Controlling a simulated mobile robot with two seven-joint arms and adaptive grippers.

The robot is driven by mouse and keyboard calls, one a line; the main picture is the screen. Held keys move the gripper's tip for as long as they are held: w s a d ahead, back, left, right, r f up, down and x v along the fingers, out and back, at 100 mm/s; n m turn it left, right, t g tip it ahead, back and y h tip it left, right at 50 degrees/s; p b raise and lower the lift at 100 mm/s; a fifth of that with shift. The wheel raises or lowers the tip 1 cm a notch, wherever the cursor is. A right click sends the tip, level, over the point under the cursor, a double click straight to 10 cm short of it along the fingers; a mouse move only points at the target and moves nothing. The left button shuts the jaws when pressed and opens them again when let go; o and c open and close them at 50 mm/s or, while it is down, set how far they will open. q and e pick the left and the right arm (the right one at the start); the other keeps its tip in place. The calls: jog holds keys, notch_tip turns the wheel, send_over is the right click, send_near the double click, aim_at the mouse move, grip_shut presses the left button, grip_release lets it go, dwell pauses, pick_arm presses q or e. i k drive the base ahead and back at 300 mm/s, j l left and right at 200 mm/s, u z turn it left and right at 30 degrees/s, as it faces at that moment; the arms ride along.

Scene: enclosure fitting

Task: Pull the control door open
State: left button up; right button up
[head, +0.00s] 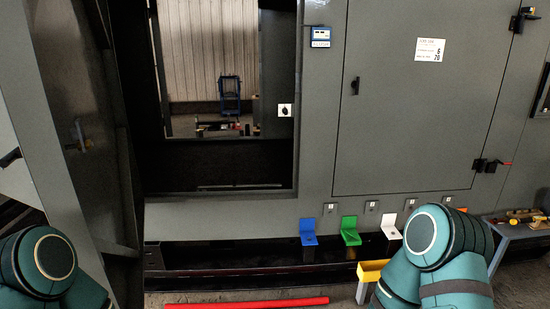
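A large grey door (420,120) sits flush in the grey enclosure front on the right and looks closed. It has a small black handle (355,86) near its left edge and a white label with lettering (430,50) near its top. Black hinge-like fittings (486,165) are at its right side. I cannot read which door is the control door. Another tall grey panel (75,120) stands swung out at the far left, with a handle-like fitting on it. My two teal arms show at the lower corners; neither gripper is in view.
An open bay (220,170) lies left of the closed door. Blue (308,232), green (350,231) and white (391,227) brackets line the ledge below. A yellow tray (371,270) stands in front, and a red bar (247,303) lies on the floor. A tool table (520,228) is at right.

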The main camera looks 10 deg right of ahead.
aim_at(431, 73)
jog(key=i+l, duration=0.35)
jog(key=i+l+u, duration=0.1)
jog(key=i+l, duration=0.2)
jog(key=l, duration=0.2)
jog(key=i+l, duration=0.65)
jog(key=l, duration=0.25)
jog(key=i+l+u, duration=0.1)
jog(key=i+l, duration=0.55)
jog(key=l, duration=0.25)
